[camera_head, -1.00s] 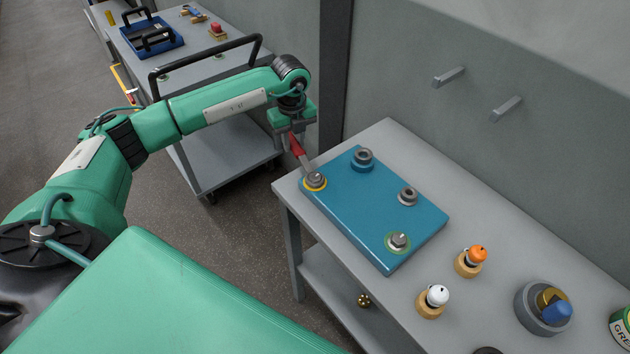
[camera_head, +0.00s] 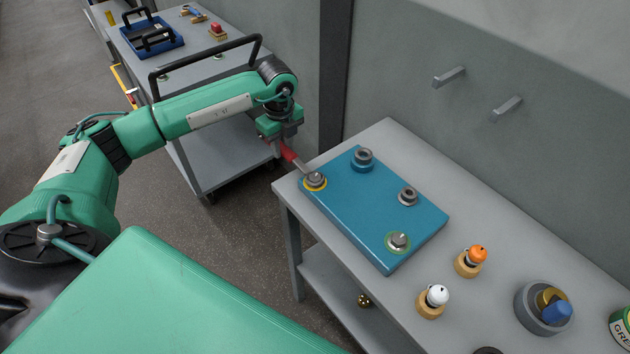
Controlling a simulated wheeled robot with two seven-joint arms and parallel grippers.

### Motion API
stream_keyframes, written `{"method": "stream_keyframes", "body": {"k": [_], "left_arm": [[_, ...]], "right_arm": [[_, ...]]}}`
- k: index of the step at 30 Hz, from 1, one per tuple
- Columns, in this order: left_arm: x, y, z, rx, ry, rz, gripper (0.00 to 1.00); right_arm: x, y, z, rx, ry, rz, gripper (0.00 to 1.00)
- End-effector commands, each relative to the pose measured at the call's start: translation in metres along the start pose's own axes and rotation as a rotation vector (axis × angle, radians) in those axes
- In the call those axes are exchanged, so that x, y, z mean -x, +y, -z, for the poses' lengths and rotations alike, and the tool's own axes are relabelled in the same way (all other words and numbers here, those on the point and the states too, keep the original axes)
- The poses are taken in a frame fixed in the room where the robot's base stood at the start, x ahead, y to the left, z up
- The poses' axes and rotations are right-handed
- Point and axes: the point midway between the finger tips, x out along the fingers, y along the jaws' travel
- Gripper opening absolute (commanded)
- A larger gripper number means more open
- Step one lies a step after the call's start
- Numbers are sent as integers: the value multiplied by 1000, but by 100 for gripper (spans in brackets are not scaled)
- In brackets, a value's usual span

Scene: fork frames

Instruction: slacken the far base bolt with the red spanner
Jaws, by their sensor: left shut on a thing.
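A blue base plate (camera_head: 365,215) lies on the grey bench (camera_head: 375,135). At its left corner is a bolt (camera_head: 315,180) with a yellow ring around it. The red spanner (camera_head: 291,155) reaches from my left gripper (camera_head: 280,138) down to this bolt, its grey head at the bolt. My left gripper is shut on the spanner's red handle, beyond the bench's left edge. Other fixings on the plate are one at the back corner (camera_head: 363,158), one at the right (camera_head: 408,195) and a green-ringed bolt (camera_head: 398,241) at the front. My right gripper is not in view.
Right of the plate stand an orange-topped piece (camera_head: 477,254), a white-topped piece (camera_head: 436,295) and a grey round holder (camera_head: 543,308) with a blue item. A trolley (camera_head: 222,150) with a black handle stands behind my left arm. Two pegs (camera_head: 449,77) stick out from the wall.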

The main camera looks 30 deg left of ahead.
Motion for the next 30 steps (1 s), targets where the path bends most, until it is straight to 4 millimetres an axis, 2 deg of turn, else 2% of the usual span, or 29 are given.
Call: {"method": "stream_keyframes", "body": {"k": [8, 15, 30], "left_arm": [[0, 1, 0, 5, 0, -2, 0], [-1, 10, 1, 77, 0, -4, 0], [0, -3, 1, -23, 1, 1, 0]], "right_arm": [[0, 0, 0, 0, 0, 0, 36], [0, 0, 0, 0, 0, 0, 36], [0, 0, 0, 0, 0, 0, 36]]}}
